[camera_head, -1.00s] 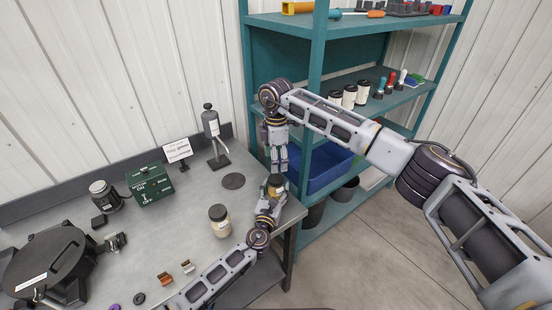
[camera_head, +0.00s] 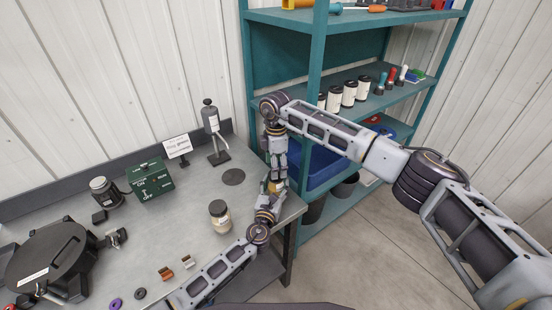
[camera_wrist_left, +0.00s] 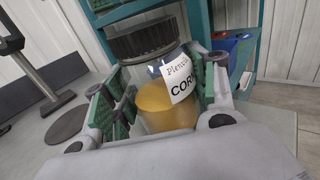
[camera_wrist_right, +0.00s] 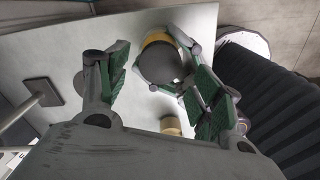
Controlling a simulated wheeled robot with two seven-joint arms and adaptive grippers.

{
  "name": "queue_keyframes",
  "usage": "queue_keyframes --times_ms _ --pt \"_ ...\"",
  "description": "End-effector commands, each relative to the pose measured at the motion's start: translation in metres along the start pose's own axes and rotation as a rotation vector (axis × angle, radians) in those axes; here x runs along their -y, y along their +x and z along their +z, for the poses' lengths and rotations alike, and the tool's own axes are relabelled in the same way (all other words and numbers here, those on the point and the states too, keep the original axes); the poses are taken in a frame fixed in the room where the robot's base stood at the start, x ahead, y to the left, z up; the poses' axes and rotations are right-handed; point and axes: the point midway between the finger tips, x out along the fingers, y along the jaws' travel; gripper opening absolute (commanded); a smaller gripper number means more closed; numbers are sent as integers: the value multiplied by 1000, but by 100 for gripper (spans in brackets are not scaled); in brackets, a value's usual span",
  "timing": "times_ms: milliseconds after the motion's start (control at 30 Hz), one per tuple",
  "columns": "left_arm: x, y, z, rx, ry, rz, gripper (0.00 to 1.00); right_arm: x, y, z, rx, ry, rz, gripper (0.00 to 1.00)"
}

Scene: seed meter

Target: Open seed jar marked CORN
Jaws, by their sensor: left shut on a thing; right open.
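The jar marked CORN (camera_wrist_left: 168,105) shows in the left wrist view, with yellow contents, a white label and a black ribbed lid (camera_wrist_left: 143,41) on it. My left gripper (camera_head: 268,198) is shut on the jar's body and holds it upright near the table's right end. My right gripper (camera_head: 277,168) is open and points down just above the jar. In the right wrist view the dark lid (camera_wrist_right: 160,63) lies between the spread fingers of my right gripper (camera_wrist_right: 160,85), closer to the right-hand finger. In the head view the grippers mostly hide the jar.
Another dark-lidded jar (camera_head: 220,216) stands on the grey table (camera_head: 190,225), left of my grippers. A dispenser stand (camera_head: 213,130), a sign (camera_head: 177,147), a green box (camera_head: 150,179) and a black seed meter (camera_head: 48,262) stand further left. A teal shelf (camera_head: 315,75) rises close behind my right arm.

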Motion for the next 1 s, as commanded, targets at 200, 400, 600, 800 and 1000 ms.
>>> queue_keyframes --times_ms 200,400,600,800,1000 --pt "0 0 -1 -2 0 -1 0 0 22 0 1 0 -1 66" --pt "0 0 -1 -2 1 0 0 0 31 0 0 0 1 66" --pt "0 0 -1 -2 1 0 0 0 32 0 0 0 1 66" --pt "0 0 -1 -2 1 0 0 0 32 0 0 0 1 54" --pt "0 0 -1 -2 1 -1 0 0 32 0 0 0 1 28"
